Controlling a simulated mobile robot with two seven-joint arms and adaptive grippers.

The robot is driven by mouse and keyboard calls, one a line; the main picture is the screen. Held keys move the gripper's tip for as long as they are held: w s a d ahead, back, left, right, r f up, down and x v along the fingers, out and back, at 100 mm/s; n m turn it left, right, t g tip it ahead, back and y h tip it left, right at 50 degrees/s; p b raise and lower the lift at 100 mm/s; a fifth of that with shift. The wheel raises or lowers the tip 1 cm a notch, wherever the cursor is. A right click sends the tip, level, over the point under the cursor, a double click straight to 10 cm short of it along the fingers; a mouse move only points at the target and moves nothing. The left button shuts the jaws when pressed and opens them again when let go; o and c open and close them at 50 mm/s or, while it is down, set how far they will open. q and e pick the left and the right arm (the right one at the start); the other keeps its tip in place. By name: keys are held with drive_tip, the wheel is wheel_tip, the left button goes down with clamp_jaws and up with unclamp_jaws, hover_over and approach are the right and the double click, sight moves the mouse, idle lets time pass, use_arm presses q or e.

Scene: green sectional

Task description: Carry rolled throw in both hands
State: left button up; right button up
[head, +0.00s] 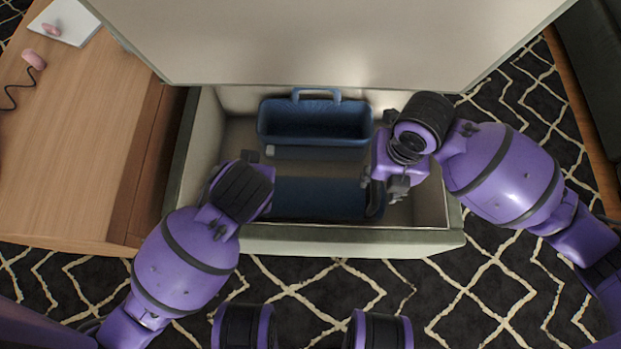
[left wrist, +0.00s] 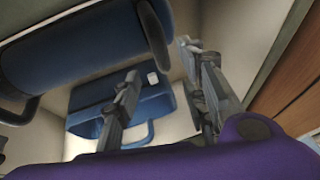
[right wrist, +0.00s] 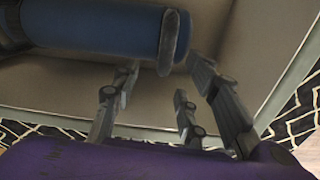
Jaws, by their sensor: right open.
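The rolled throw (head: 318,198) is a dark blue roll lying lengthwise in the front part of an open storage box (head: 350,241). My left gripper (head: 250,190) is over its left end, which the arm partly hides. The roll also shows at the top left of the left wrist view (left wrist: 75,50), where the fingers (left wrist: 165,90) are spread, with nothing between them. My right gripper (head: 384,184) is at the roll's right end, its fingers open. In the right wrist view the roll (right wrist: 95,28) lies beyond the spread fingers (right wrist: 165,85); I cannot tell whether they touch it.
A blue carrier with a handle (head: 313,122) stands behind the roll in the box. A raised pale lid (head: 330,40) overhangs the back. A wooden table (head: 75,130) is close on the left. Patterned rug (head: 320,285) lies in front and at right.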

sight(376, 185)
drive_tip(key=shift+w+d+f+n+b, duration=0.1)
drive_tip(key=shift+w+f+n+b, duration=0.1)
drive_tip(key=shift+w, duration=0.15)
drive_tip(key=shift+w+d+f+n+b, duration=0.1)
drive_tip(key=shift+w+n, duration=0.1)
drive_tip(key=shift+w, duration=0.1)
drive_tip(key=shift+w+d+r, duration=0.1)
drive_tip(key=shift+w+r, duration=0.1)
drive_tip(key=shift+r, duration=0.05)
use_arm(q)
drive_tip(key=shift+w+a+f, duration=0.1)
drive_tip(key=shift+w+f, duration=0.05)
drive_tip(key=shift+w, duration=0.5)
use_arm(e)
drive_tip(key=shift+s, duration=0.1)
use_arm(q)
drive_tip(key=shift+x, duration=3.95)
use_arm(e)
drive_tip(key=shift+f, duration=3.9)
use_arm(q)
drive_tip(key=shift+c, duration=0.3)
use_arm(e)
drive_tip(key=shift+c, duration=0.2)
use_arm(q)
drive_tip(key=shift+a, duration=0.1)
clamp_jaws()
use_arm(e)
clamp_jaws()
